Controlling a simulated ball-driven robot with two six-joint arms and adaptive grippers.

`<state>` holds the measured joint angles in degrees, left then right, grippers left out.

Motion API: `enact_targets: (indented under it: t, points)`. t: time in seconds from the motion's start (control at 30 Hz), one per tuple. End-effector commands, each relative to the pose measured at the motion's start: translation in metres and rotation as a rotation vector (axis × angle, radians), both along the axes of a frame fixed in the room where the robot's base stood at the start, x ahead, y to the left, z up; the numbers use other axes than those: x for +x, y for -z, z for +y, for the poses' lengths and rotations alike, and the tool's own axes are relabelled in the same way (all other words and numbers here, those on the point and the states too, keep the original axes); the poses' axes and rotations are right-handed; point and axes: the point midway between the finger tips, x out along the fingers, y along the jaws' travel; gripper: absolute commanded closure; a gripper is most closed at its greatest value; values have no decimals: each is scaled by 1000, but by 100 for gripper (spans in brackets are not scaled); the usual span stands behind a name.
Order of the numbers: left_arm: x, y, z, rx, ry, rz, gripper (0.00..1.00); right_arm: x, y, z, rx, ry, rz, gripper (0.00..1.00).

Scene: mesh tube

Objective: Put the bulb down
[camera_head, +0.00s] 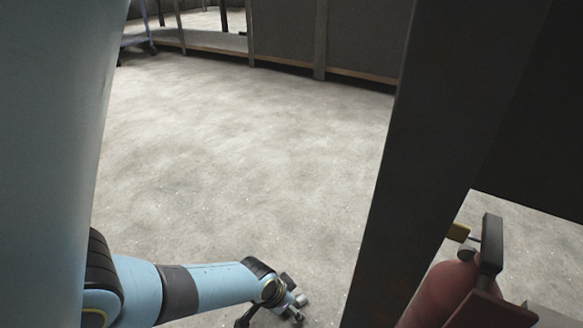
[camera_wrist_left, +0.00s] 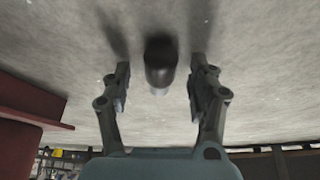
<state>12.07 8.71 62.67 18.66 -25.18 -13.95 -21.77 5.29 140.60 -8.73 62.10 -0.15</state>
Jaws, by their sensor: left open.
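My left gripper (camera_head: 290,308) is low over the floor at the bottom of the head view. In the left wrist view my left gripper (camera_wrist_left: 158,80) is open, with its two fingers apart. A dark, rounded object, apparently the bulb (camera_wrist_left: 160,62), is between the fingers, with a visible gap on each side. Its end points toward the floor. I cannot tell whether it touches the floor. In the head view the bulb is too small and covered to make out surely. My right gripper is not in view.
A dark upright post (camera_head: 425,130) stands right of centre. A red extinguisher-like object (camera_head: 445,290) with a black handle is at the lower right. Wide bare concrete floor (camera_head: 240,150) lies ahead, ending at grey wall panels (camera_head: 360,40) at the back.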

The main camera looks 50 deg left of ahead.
Motion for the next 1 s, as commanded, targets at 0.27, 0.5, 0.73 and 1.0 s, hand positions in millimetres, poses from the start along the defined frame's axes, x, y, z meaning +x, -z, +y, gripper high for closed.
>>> enact_targets:
  t: [0.27,0.5,0.73,1.0]
  points:
    - [1,0,0,0,0,-1,40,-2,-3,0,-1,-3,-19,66]
    - [1,0,0,0,0,-1,71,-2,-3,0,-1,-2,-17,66]
    - [1,0,0,0,0,-1,99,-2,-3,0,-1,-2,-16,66]
    - [1,0,0,0,0,-1,100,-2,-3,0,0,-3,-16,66]
